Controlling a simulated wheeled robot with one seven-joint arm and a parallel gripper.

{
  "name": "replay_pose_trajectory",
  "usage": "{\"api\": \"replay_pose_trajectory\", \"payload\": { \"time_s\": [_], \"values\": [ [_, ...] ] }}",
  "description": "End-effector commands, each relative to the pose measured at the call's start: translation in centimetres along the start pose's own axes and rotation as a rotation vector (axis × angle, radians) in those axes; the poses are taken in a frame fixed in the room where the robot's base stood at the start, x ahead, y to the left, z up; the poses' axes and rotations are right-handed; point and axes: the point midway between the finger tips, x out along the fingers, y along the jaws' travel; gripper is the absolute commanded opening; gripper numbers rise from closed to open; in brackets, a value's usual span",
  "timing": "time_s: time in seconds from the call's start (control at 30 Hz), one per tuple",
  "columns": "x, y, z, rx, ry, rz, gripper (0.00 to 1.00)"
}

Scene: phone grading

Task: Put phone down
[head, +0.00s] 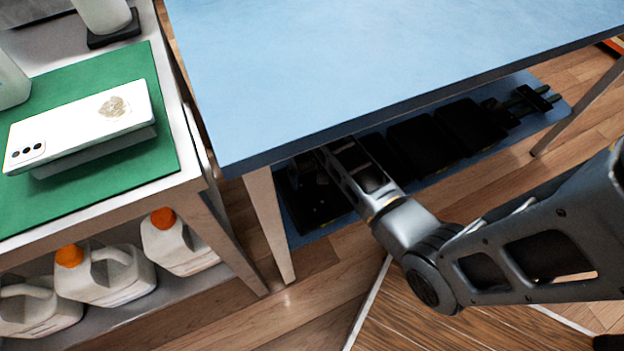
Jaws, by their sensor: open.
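A white phone (82,122) with three camera lenses and a brownish blotch on its back lies slightly tilted on a light block (95,155) on the green mat (155,95) at the left. My gripper (303,183) is open and reaches under the blue tabletop, over the left end of the lower shelf. It is far to the right of the white phone and apart from it. Its fingertips are in deep shadow. A dark tray or box (318,208) lies just below it; I cannot tell whether a phone is in it.
The blue tabletop (380,60) is bare and overhangs my gripper. Several black trays (425,145) fill the blue lower shelf (555,105). A table leg (268,225) stands just left of my gripper. White jugs with orange caps (110,275) stand under the left table.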

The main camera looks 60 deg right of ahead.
Motion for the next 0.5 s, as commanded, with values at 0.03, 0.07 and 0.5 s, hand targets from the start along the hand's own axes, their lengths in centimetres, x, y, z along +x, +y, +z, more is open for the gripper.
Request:
{"api": "replay_pose_trajectory", "payload": {
  "time_s": [0.03, 0.07, 0.5],
  "values": [
    [-1.0, 0.0, 0.0, -0.001, 0.002, 0.0, 0.99],
    [-1.4, 0.0, 0.0, -0.001, 0.002, 0.0, 0.99],
    [-2.5, -0.2, 0.4, -0.006, 0.009, -0.001, 0.99]
  ]
}}
